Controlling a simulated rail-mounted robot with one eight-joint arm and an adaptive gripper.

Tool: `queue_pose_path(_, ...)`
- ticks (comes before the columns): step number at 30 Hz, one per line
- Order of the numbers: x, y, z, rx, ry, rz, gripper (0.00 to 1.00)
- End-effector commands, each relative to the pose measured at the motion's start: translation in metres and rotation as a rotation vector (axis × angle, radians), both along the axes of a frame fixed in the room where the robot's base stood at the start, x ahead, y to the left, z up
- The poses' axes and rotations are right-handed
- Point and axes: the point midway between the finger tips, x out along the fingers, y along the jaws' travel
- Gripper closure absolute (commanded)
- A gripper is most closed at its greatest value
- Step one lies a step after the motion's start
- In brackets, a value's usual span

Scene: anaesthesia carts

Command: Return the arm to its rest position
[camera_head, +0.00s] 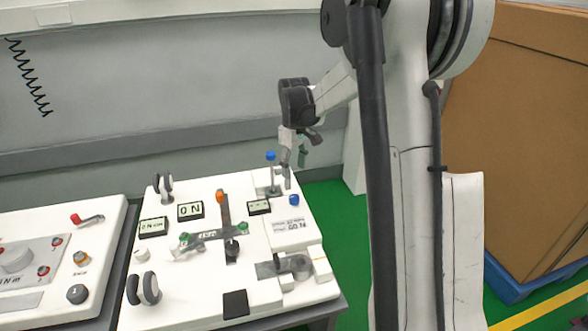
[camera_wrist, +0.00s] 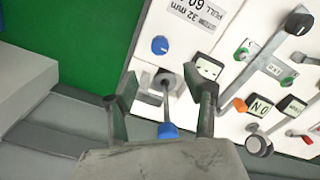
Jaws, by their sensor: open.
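My gripper (camera_head: 295,158) hangs at the back right corner of the white cart panel (camera_head: 200,270), with its fingers pointing down. In the wrist view my gripper (camera_wrist: 160,97) has its two fingers wide apart, with nothing clamped. A lever with a blue knob (camera_head: 271,156) stands upright from a grey plate on the panel, close to the left of the fingers. In the wrist view the blue knob (camera_wrist: 167,131) and its rod appear between the fingers. I cannot tell whether a finger touches it. My arm (camera_head: 405,150) rises at the right.
The panel carries an orange-tipped lever (camera_head: 220,196), small displays (camera_head: 190,210) and a blue dial (camera_head: 294,200). A second cart panel (camera_head: 25,222) stands at the left. A grey wall (camera_head: 170,80) is behind. A large brown box (camera_head: 520,130) stands at the right. Green floor shows between.

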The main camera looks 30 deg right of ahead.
Motion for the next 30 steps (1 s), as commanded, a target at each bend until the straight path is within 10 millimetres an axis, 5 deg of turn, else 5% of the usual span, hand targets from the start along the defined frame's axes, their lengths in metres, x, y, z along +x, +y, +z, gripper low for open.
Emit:
queue_pose_path(14,-0.009,0.010,0.014,-0.006,-0.020,-0.010,0.53)
queue_pose_path(30,-0.099,0.093,0.105,-0.028,-0.227,-0.121,0.53)
